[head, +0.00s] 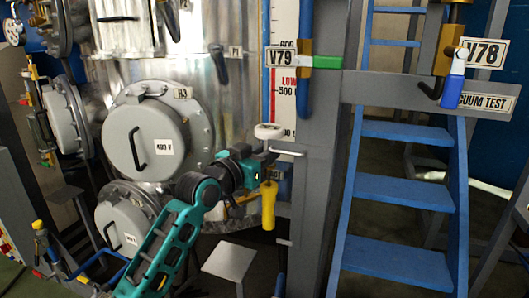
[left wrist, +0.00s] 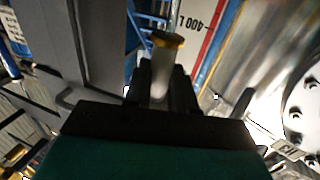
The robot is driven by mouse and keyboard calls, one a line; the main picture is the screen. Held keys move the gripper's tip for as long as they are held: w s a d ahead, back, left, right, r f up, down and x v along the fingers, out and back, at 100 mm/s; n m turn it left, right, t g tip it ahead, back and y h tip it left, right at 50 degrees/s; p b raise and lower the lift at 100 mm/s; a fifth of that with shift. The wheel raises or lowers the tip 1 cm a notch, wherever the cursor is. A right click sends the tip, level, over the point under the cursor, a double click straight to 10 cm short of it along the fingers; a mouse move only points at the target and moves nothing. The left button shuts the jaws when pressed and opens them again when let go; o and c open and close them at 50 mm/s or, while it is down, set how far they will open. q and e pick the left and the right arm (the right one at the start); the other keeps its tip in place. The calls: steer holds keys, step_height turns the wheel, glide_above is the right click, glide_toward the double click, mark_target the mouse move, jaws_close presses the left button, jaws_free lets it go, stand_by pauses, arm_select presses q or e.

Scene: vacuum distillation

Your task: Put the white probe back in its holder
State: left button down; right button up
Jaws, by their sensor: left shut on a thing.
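My left gripper (head: 268,158) reaches in from the left in the head view and stands in front of the grey post, right of the tank. It is shut on the white probe. In the left wrist view the probe shows as a pale cylinder (left wrist: 161,75) with a yellow-orange rim, between the dark fingers (left wrist: 160,88). In the head view a white round head (head: 269,131) sits just above the fingers, and a yellow handle-like piece (head: 268,205) hangs just below them. I cannot tell whether these are one piece. I cannot make out the holder. My right gripper is not in view.
The steel tank (head: 225,100) with round hatches (head: 148,125) stands behind and left of the arm. The grey post (head: 316,150) bears the V79 sign (head: 281,58) and short side rods (head: 286,152). Blue stairs (head: 400,190) rise to the right.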

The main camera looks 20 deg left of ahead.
arm_select(q)
steer(key=shift+f+b, duration=1.25)
steer(key=shift+f, duration=1)
steer(key=c, duration=0.8)
jaws_free()
steer(key=shift+c, duration=0.2)
steer(key=v, duration=1.3)
steer(key=shift+w, duration=0.1)
